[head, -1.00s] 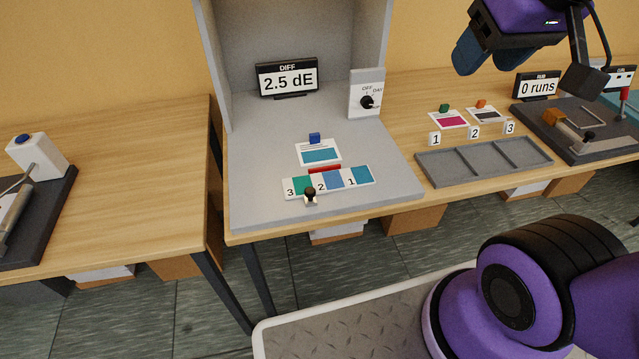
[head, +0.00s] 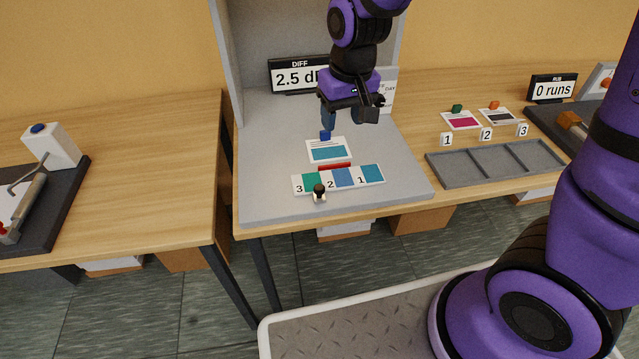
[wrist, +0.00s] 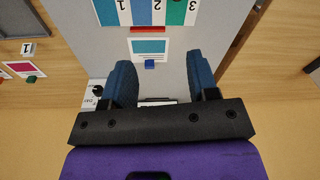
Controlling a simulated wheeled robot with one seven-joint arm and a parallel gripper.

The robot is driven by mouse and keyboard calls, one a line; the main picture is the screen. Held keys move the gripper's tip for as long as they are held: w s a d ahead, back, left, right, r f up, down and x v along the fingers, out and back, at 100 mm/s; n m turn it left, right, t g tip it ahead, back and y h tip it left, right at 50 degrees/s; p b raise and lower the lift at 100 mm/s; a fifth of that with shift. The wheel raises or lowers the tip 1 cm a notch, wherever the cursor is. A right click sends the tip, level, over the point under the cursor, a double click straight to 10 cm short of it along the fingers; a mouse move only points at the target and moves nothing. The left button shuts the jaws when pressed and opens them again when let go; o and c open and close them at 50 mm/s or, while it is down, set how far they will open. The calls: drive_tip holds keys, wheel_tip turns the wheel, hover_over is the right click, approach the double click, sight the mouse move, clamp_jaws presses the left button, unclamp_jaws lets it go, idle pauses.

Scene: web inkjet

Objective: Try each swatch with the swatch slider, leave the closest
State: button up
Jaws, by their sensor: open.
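The swatch slider (head: 358,178) is a white strip with patches 3 (green), 2 (blue) and 1 (teal-blue), lying on the grey booth floor. Its black knob (head: 319,190) is at the front, near number 3. A red bar (head: 334,167) lies just behind the strip, nearest patch 2. A card (head: 328,150) with a teal patch and blue clip (head: 325,135) sits behind the bar. The DIFF display (head: 298,76) reads 2.5, its right part hidden by my arm. My gripper (head: 349,116) is open and empty above the back of the card; its fingers (wrist: 163,78) show apart in the wrist view.
A light switch dial (wrist: 97,89) stands at the booth's back, mostly hidden in the head view. To the right are number blocks, cards with green and orange clips, and a grey three-compartment tray (head: 495,163). The booth wall (head: 224,60) stands at left.

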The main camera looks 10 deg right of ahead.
drive_tip(key=g, duration=0.1)
hover_over(319, 188)
wheel_tip(319, 188, down, 8)
drive_tip(key=shift+n+h, duration=0.3)
wheel_tip(319, 188, down, 11)
drive_tip(key=shift+f, duration=0.15)
